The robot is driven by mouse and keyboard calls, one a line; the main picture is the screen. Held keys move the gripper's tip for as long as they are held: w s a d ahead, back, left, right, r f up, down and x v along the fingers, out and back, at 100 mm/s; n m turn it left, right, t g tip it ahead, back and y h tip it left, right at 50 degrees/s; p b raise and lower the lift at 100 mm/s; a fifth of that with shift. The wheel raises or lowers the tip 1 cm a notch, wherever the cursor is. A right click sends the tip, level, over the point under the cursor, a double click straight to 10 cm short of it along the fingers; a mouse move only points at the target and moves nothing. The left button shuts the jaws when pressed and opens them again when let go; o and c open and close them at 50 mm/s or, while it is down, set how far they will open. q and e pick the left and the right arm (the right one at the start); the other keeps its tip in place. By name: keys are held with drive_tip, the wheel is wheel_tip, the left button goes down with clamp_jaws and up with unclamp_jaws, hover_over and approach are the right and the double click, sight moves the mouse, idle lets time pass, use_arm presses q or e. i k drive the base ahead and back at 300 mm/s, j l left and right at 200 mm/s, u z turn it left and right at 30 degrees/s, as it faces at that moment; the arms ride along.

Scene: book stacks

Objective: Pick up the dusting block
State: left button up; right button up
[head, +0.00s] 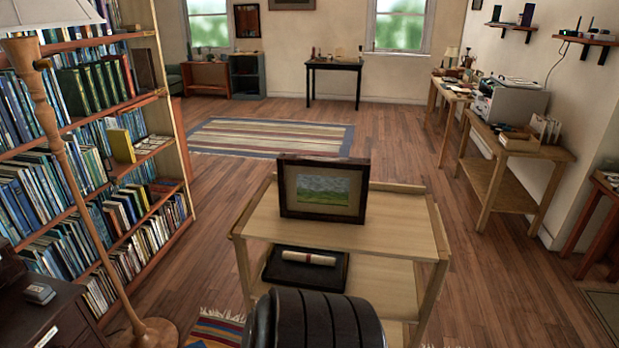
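I cannot make out the dusting block for certain. A small grey and white block-like object (40,293) lies on the dark desk at the lower left, too small to tell what it is. A small brown box-like object (518,140) sits on the wooden side table at the right, also too small to identify. Neither of my grippers shows in the head view.
A light wooden cart (400,225) stands just ahead, with a framed landscape picture (323,188) on top and a rolled paper on a dark tray (272,268) below. A bookshelf (165,150) and floor lamp (75,190) line the left. Open floor surrounds the striped rug (270,137).

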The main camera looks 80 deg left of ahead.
sight(40, 294)
drive_tip(key=l+u, duration=0.15)
drive_tip(key=u, duration=4.25)
